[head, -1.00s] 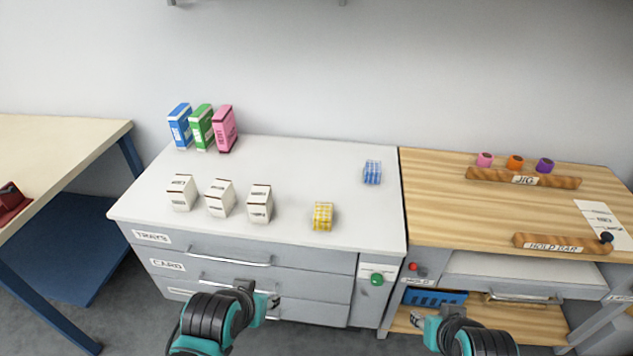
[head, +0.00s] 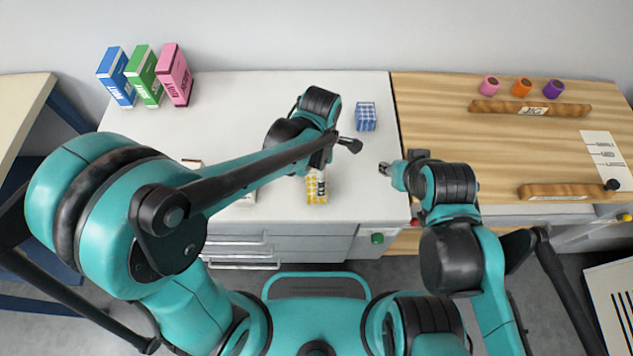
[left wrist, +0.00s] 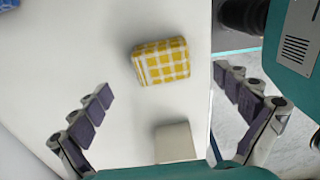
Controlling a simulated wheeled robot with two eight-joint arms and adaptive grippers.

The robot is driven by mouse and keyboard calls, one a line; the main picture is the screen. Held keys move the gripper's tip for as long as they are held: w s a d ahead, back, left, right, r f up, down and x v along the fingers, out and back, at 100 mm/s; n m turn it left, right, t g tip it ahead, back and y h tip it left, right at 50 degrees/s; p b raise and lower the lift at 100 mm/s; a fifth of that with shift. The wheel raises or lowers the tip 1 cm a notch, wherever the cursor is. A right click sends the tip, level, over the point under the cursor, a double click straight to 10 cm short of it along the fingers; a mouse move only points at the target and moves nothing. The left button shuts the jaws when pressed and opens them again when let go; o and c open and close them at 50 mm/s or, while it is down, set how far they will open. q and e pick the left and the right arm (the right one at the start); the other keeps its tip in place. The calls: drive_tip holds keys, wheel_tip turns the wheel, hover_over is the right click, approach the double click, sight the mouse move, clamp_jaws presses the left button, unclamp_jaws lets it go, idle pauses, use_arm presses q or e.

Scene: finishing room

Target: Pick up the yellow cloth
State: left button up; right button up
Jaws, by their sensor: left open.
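The yellow checked cloth (head: 316,192) is a small folded bundle near the front edge of the white counter. In the left wrist view the yellow cloth (left wrist: 160,62) lies ahead of my left gripper (left wrist: 167,100), whose two fingers are spread wide and empty. The cloth is beyond the fingertips, not between them. In the head view my left wrist hangs over the counter just behind the cloth and partly covers it. My right gripper (head: 385,169) is by the counter's right side, right of the cloth; its fingers are too small to read.
A blue checked cloth (head: 366,117) lies behind and right of the yellow one. A white box (left wrist: 175,142) stands near the yellow cloth; my left arm mostly hides the white boxes. Blue, green and pink (head: 174,75) boxes stand back left. A wooden bench (head: 450,105) adjoins at right.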

use_arm(q)
drive_tip(key=f+b, duration=0.1)
drive_tip(key=f, duration=0.1)
drive_tip(key=f+b, duration=0.1)
drive_tip(key=f, duration=0.2)
drive_tip(key=f+b, duration=0.1)
drive_tip(key=f, duration=0.1)
drive_tip(key=shift+a+f+b, duration=0.3)
drive_tip(key=shift+a+b, duration=0.05)
drive_tip(key=shift+r, duration=0.1)
drive_tip(key=shift+c, duration=0.6)
drive_tip(key=c, duration=1.1)
